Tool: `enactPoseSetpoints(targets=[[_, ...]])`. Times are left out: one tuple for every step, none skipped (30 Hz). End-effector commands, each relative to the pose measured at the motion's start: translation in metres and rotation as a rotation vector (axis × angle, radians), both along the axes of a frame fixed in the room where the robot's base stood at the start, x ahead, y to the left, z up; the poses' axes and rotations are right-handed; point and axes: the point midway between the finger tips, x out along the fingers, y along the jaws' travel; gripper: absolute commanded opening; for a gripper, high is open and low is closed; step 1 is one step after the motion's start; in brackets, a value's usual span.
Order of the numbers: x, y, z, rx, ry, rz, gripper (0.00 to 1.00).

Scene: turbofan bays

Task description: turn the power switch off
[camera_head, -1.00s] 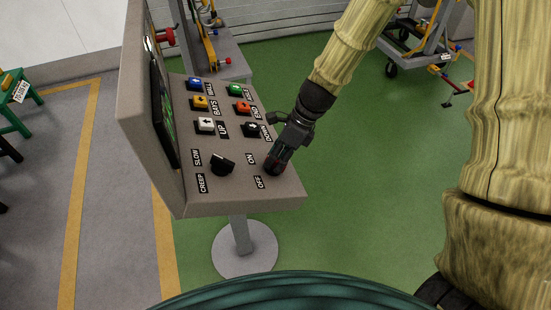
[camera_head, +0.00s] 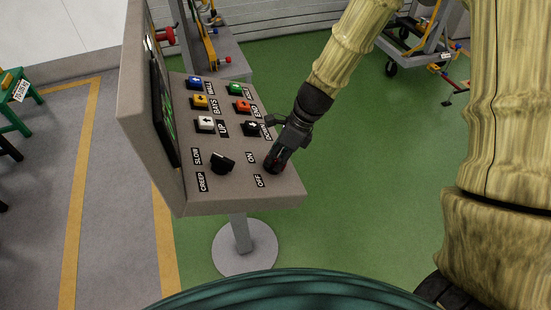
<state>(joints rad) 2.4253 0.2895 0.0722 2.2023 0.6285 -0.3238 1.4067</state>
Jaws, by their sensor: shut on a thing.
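The control console (camera_head: 235,195) stands on a round-footed post, its sloped panel facing up. The power switch is at the panel's lower right, beside the ON label (camera_head: 250,157) and the OFF label (camera_head: 259,181). My gripper (camera_head: 272,166) reaches down from the upper right and is shut on the switch. The fingers cover the switch, so its position cannot be told. A black SLOW/CREEP knob (camera_head: 222,164) sits to the left of my gripper, apart from it.
Above the switch are a white UP button (camera_head: 206,124), a black DOWN button (camera_head: 252,129), an orange button (camera_head: 243,107), a yellow button (camera_head: 200,102), a green button (camera_head: 235,89) and a blue button (camera_head: 194,83). A screen stands at the panel's left.

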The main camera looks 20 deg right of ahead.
Motion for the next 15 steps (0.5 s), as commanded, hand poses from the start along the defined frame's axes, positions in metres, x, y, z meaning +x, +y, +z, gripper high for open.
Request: enactPoseSetpoints(targets=[[0.0004, -0.0003, 0.0002, 0.000, -0.003, 0.006, 0.00], [0.0004, -0.0001, 0.0003, 0.000, -0.006, 0.013, 0.00], [0.0004, -0.0002, 0.0004, 0.000, -0.010, 0.022, 0.00], [0.0003, -0.0001, 0.0004, 0.000, -0.014, 0.031, 0.00], [0.0003, -0.0001, 0.0005, 0.001, -0.019, 0.042, 0.00], [0.0002, 0.0000, 0.0005, 0.000, -0.025, 0.059, 0.00], [0.0002, 0.0000, 0.0006, 0.000, -0.032, 0.074, 0.00], [0.0000, 0.0001, 0.0006, 0.000, -0.039, 0.091, 0.00], [-0.0001, 0.0001, 0.0005, 0.001, -0.048, 0.114, 0.00], [-0.0003, 0.0002, 0.0005, 0.001, -0.057, 0.135, 0.00], [-0.0004, 0.0003, 0.0006, 0.001, -0.066, 0.155, 0.00], [-0.0005, 0.0004, 0.0005, 0.003, -0.079, 0.184, 0.00], [-0.0007, 0.0004, 0.0005, 0.003, -0.091, 0.209, 0.00], [-0.0008, 0.0004, 0.0005, 0.003, -0.101, 0.232, 0.00], [-0.0009, 0.0005, 0.0004, 0.004, -0.116, 0.265, 0.00]])
